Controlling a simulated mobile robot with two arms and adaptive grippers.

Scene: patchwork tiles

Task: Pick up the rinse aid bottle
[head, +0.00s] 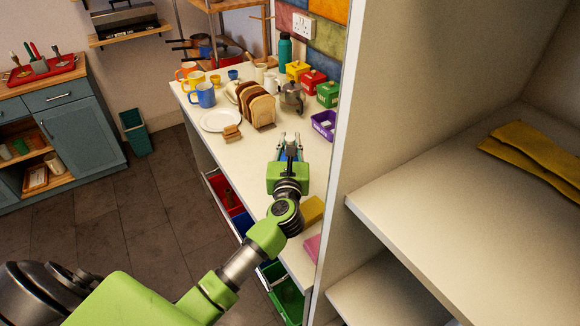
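My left gripper (290,142) reaches over the white counter (243,147) from the front, with its fingers pointing away from me. A small blue thing (282,155) with a pale top shows at the fingers and may be the rinse aid bottle. It is mostly hidden by the gripper, and I cannot tell whether the fingers are closed on it. No other thing is clearly the rinse aid bottle. My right gripper is out of view.
A toast rack (260,109), white plate (220,120), moka pot (291,97), purple tub (323,124) and teal flask (285,49) stand further back. A tall white shelf unit (352,150) rises close on the right. Drawers stand open below the counter.

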